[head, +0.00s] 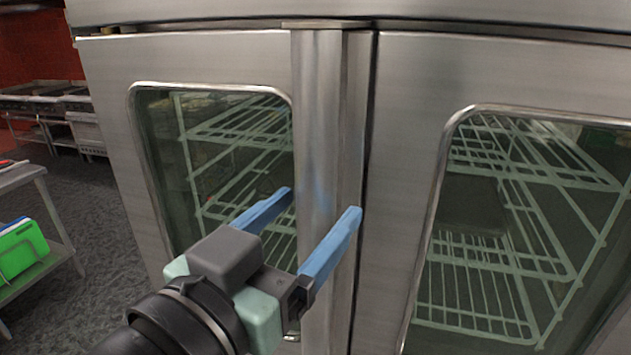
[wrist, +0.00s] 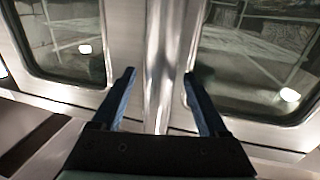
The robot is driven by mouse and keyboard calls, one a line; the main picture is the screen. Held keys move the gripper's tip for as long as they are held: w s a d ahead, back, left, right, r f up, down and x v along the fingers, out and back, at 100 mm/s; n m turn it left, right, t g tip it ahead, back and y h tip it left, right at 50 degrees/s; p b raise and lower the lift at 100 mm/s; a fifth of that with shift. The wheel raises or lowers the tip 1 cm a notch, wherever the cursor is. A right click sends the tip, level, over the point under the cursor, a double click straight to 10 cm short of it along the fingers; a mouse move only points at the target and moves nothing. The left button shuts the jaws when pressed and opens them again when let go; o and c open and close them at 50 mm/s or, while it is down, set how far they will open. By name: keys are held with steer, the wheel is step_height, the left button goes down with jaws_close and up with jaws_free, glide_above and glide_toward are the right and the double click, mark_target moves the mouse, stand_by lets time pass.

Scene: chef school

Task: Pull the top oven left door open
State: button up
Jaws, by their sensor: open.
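The top oven left door (head: 215,60) is steel with a rounded glass window (head: 165,150) and appears shut. A wide vertical steel handle bar (head: 318,120) runs along its right edge, beside the dark seam between the doors. My gripper (head: 322,200) is open, with its blue fingers on either side of the bar. In the wrist view, the bar (wrist: 165,50) stands between the fingertips of my gripper (wrist: 158,76). I cannot tell whether either finger touches it. The lower bar is partly hidden behind my gripper in the head view.
The right oven door (head: 405,130) appears shut and has its own window; wire racks show behind both panes. At left, a steel table (head: 50,205) holds green boards (head: 22,248) on its lower shelf. Dark floor (head: 105,250) is clear between it and the oven.

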steer(key=shift+x, duration=0.95)
jaws_close()
stand_by(0.8)
